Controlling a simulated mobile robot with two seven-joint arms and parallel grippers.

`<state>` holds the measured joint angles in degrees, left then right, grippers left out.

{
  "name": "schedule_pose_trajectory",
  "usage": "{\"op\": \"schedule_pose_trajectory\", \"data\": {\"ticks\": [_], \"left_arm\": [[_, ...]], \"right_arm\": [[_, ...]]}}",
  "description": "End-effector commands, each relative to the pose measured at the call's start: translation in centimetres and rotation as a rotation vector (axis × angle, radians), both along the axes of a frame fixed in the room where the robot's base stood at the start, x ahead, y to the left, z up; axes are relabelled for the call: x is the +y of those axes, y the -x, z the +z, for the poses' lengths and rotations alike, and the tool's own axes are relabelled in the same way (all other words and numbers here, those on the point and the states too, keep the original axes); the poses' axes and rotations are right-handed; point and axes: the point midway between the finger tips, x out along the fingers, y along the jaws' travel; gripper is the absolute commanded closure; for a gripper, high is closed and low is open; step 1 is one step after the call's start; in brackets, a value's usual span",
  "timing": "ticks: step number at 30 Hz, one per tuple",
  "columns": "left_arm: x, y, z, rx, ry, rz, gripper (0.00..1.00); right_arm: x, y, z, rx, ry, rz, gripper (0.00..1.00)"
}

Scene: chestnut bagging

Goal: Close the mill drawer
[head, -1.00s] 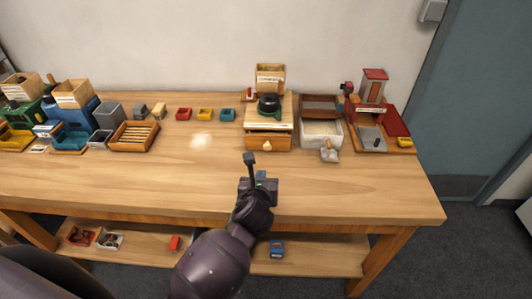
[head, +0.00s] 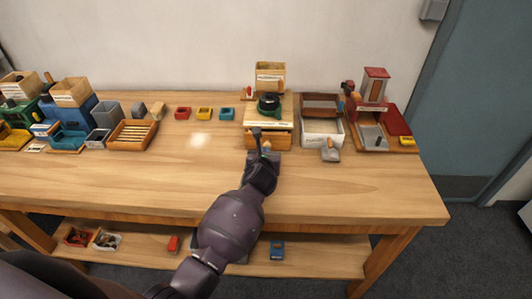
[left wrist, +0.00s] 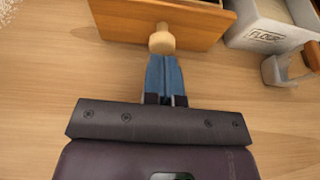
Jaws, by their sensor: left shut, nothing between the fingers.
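The wooden mill (head: 284,112) stands at the back of the bench, with a green and black part on top. Its drawer (head: 284,142) is at the front, partly hidden by my left gripper in the head view. In the left wrist view the drawer front (left wrist: 125,20) has a pale round knob (left wrist: 162,41), and a dark gap shows behind its top edge, so it stands a little open. My left gripper (head: 265,147) is shut and empty. Its blue fingertips (left wrist: 164,62) are right at the knob; I cannot tell whether they touch. My right gripper is not in view.
A white flour box (left wrist: 268,30) stands close right of the drawer, with a grey scoop (head: 331,153) in front. A red-roofed station (head: 374,92) is further right. A slatted wooden tray (head: 116,148) is left. The bench front is clear.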

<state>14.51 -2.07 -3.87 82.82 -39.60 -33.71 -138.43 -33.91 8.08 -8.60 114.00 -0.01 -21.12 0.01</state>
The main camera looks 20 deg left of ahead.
Motion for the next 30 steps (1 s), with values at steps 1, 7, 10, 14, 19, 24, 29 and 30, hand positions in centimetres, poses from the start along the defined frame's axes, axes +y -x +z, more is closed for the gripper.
{"op": "schedule_pose_trajectory", "data": {"ticks": [1, 7, 10, 14, 19, 24, 29, 30], "left_arm": [[0.0, -0.4, 0.0, -0.001, 0.001, -0.001, 1.0], [0.2, -1.0, 0.0, 0.0, 0.0, -0.001, 1.0], [0.2, -1.1, 0.0, 0.0, 0.0, 0.0, 1.0], [0.2, -1.0, 0.0, 0.0, 0.0, 0.0, 1.0], [0.2, -1.4, 0.1, -0.001, -0.001, -0.003, 1.0], [0.2, -3.1, 0.3, -0.001, 0.0, -0.012, 1.0], [0.8, -4.7, 0.2, -0.001, -0.001, -0.009, 1.0], [1.0, -5.0, 0.2, -0.001, -0.002, -0.007, 1.0]], "right_arm": [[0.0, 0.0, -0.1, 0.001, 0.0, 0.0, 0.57], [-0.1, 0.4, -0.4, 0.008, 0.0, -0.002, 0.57], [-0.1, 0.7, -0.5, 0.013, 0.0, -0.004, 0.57], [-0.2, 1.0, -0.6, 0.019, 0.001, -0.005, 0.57], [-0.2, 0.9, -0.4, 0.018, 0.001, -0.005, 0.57], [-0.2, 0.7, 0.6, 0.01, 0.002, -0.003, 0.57], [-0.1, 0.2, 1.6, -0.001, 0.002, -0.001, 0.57], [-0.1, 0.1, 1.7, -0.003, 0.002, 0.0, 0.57]]}}
